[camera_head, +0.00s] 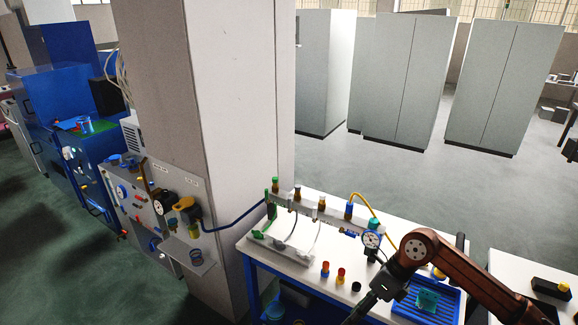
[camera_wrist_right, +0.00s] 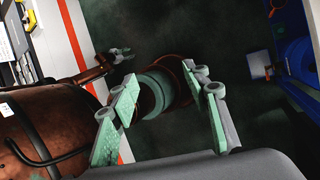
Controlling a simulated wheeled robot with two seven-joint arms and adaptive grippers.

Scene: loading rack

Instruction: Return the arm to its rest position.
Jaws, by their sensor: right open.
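My right arm (camera_head: 455,275) comes in from the lower right and bends down at the table's front edge. Its gripper (camera_head: 362,308) is partly cut off by the bottom of the head view. In the right wrist view this gripper (camera_wrist_right: 165,115) is open, with its green-grey fingers well apart and nothing held between them. Beyond the fingers are parts of my own body and the dark floor. A small second gripper (camera_wrist_right: 120,55) on a brown arm, which looks like my left one, shows at the upper left there. Its jaws are too small to read. My left arm is not in the head view.
A white table (camera_head: 310,270) with a valve rack (camera_head: 325,212), a gauge (camera_head: 371,240), small coloured parts and a blue tray (camera_head: 440,302) lies close to my right arm. A pillar (camera_head: 215,110) stands behind left. Grey cabinets (camera_head: 405,80) stand farther back, with open floor before them.

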